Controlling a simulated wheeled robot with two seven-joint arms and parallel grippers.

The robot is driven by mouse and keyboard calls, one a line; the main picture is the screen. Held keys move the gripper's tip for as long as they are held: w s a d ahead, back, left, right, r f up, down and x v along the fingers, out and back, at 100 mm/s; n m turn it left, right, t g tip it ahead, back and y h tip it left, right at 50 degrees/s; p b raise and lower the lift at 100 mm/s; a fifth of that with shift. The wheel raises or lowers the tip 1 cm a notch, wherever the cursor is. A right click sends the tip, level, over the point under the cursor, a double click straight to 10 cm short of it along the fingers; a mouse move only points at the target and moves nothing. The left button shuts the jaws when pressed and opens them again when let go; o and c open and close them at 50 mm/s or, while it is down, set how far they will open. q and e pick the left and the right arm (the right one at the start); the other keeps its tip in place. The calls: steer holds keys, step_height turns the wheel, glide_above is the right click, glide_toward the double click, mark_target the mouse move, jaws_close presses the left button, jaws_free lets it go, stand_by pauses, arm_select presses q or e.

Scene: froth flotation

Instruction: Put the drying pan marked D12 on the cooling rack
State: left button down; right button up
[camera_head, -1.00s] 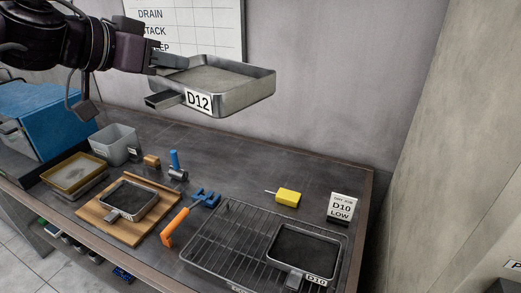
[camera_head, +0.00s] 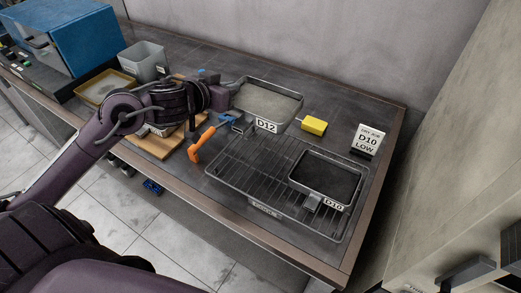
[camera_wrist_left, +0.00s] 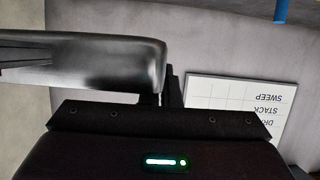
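The drying pan marked D12 (camera_head: 266,103) is a grey metal tray with pale contents and a white label. My left gripper (camera_head: 229,96) is shut on its left side. The pan looks level and shows at the back-left edge of the wire cooling rack (camera_head: 240,160); its height above the bench is hard to tell. In the left wrist view its metal wall (camera_wrist_left: 90,65) runs up to the dark fingers (camera_wrist_left: 165,90). A second pan, marked D10 (camera_head: 327,178), with dark contents, sits on the rack's right part. My right gripper is not in view.
A yellow block (camera_head: 314,126) and a D10 LOW sign (camera_head: 367,141) stand behind the rack. An orange-handled tool (camera_head: 205,140) lies left of it. A wooden board (camera_head: 155,147), grey bin (camera_head: 145,60) and blue box (camera_head: 75,35) are further left. The rack's left part looks bare.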

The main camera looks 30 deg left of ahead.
arm_select(q)
steer(key=b, duration=0.2)
glide_above(235, 148)
step_height(235, 148, down, 12)
steer(key=shift+w+f, duration=0.15)
steer(key=shift+f, duration=0.05)
step_height(235, 148, down, 5)
steer(key=shift+f, duration=0.1)
steer(key=c, duration=2.1)
jaws_free()
steer(key=shift+f, duration=0.1)
steer(key=o, duration=0.4)
